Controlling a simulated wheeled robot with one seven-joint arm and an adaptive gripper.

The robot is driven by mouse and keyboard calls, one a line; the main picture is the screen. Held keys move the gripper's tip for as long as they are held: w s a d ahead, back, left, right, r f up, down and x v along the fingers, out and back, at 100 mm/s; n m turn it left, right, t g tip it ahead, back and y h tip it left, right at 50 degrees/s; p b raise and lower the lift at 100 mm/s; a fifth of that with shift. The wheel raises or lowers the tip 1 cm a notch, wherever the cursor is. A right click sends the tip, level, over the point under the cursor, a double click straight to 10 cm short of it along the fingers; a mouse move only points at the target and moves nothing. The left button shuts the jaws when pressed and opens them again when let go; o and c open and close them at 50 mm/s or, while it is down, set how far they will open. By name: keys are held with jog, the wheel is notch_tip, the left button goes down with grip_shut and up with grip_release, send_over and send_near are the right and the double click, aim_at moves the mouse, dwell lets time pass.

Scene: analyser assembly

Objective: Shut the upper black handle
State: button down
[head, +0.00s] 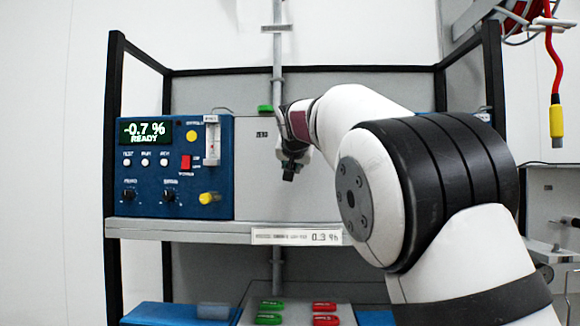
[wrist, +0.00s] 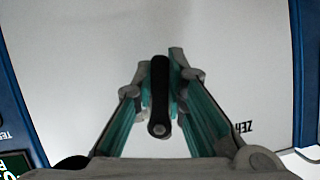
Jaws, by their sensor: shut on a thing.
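A black handle (wrist: 159,100) shows in the wrist view as a rounded bar pointing toward the camera, in front of a pale panel (wrist: 75,65). My gripper (wrist: 160,72) is closed around it, with one teal-sided finger on each side of the bar. In the head view my gripper (head: 292,160) is in front of the pale panel, right of the ZERO label. The handle cannot be clearly told from the dark fingers there. Where the handle meets the panel is hidden.
A blue analyser box (head: 165,180) with a display reading -0.7 % READY stands left on the shelf (head: 180,228). A vertical grey pipe (head: 277,60) rises behind. A green handle (head: 265,108) is by the pipe. Green (head: 270,304) and red handles (head: 324,307) lie below.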

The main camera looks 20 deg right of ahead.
jog(key=shift+d+f+n+h, duration=0.3)
jog(key=shift+d+n+h, duration=0.1)
jog(key=shift+n+h, duration=0.25)
jog(key=c, duration=1.6)
grip_release()
jog(key=shift+w+d, duration=0.1)
jog(key=shift+r, duration=0.1)
jog(key=shift+r, duration=0.1)
jog(key=v, duration=1.2)
